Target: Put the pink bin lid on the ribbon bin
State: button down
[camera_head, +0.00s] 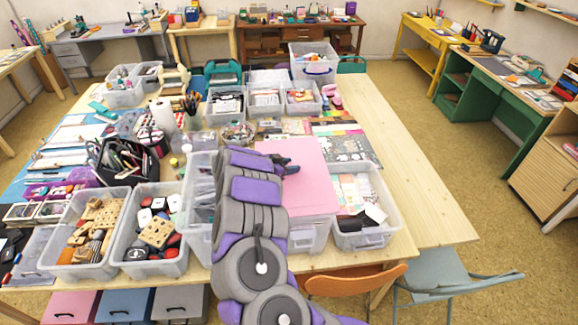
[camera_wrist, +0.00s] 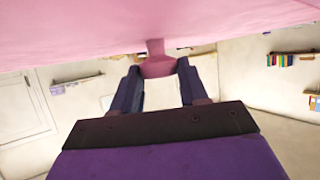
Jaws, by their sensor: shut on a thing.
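The pink bin lid (camera_head: 297,172) is a flat, roughly level sheet in the head view, over a clear bin (camera_head: 308,238) at the table's front. The lid covers this bin's top, so I cannot tell whether it holds ribbons or whether the lid touches its rim. My gripper (camera_head: 288,169) is at the lid's upper face, partly hidden by my arm. In the wrist view, the lid (camera_wrist: 60,45) fills the top, and my gripper (camera_wrist: 158,75) is shut on its pink knob (camera_wrist: 157,65).
An open clear bin (camera_head: 372,238) with papers stands close on the right. Bins of wooden blocks (camera_head: 58,262) and stamps (camera_head: 128,262) stand to the left. An orange chair (camera_head: 355,281) and a grey-blue chair (camera_head: 440,285) are at the front edge. The table's right side (camera_head: 405,165) is clear.

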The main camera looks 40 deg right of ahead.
jog(key=shift+d+f, duration=0.25)
jog(key=shift+d, duration=0.25)
jog(key=shift+d+f, duration=0.1)
jog(key=shift+f, duration=0.15)
jog(key=shift+a, duration=0.2)
jog(key=c, duration=0.5)
grip_release()
jog(key=shift+d+f, duration=0.1)
jog(key=shift+r+p, duration=2.2)
jog(key=shift+r, duration=1.85)
